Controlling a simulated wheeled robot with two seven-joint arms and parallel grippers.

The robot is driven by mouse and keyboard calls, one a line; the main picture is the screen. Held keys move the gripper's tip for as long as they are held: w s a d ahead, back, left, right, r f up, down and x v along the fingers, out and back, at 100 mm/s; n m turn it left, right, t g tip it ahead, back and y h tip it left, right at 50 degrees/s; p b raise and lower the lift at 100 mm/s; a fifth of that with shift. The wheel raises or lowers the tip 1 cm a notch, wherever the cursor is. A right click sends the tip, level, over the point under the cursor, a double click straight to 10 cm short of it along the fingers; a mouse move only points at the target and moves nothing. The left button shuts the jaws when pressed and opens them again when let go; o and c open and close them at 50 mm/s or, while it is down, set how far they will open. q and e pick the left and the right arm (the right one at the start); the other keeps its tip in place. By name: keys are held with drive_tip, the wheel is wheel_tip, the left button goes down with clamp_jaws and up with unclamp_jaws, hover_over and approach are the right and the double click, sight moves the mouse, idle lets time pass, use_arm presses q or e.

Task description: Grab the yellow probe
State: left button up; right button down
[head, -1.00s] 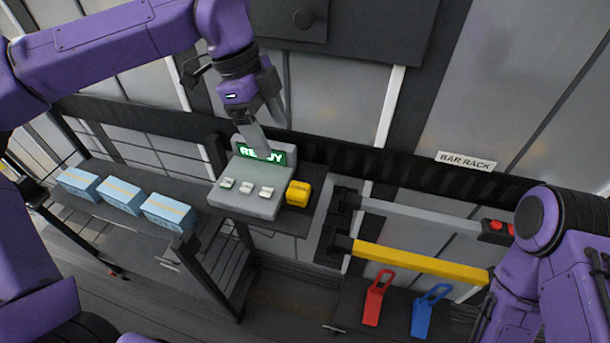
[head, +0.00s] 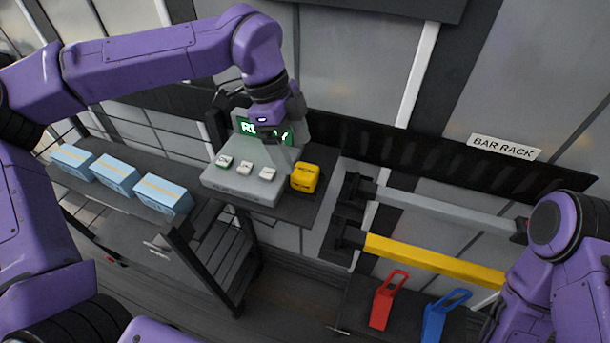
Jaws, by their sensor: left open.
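The yellow probe (head: 305,178) is a small yellow block at the right end of the grey console (head: 238,186), on a dark shelf. My left gripper (head: 285,148) hangs over the back right of the console, just up and left of the probe in the picture. It is open, with nothing seen between its fingers, and it looks apart from the probe. It partly covers the green lit display (head: 250,127). My right arm is at the lower right; its gripper does not show.
Three blue boxes (head: 115,172) stand on a cart at left. A grey bar and a yellow bar (head: 430,259) lie in the rack, under a "BAR RACK" sign (head: 502,147). A red tag (head: 387,300) and a blue tag (head: 440,316) are below.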

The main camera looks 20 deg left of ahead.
sight(303, 170)
use_arm(q)
drive_tip(key=p+x, duration=0.2)
drive_tip(key=x, duration=0.3)
drive_tip(key=shift+d, duration=0.15)
drive_tip(key=shift+d+f, duration=0.1)
drive_tip(key=shift+f, duration=0.35)
drive_tip(key=c, duration=1.1)
drive_tip(key=shift+c, duration=0.2)
drive_tip(key=shift+r, duration=0.1)
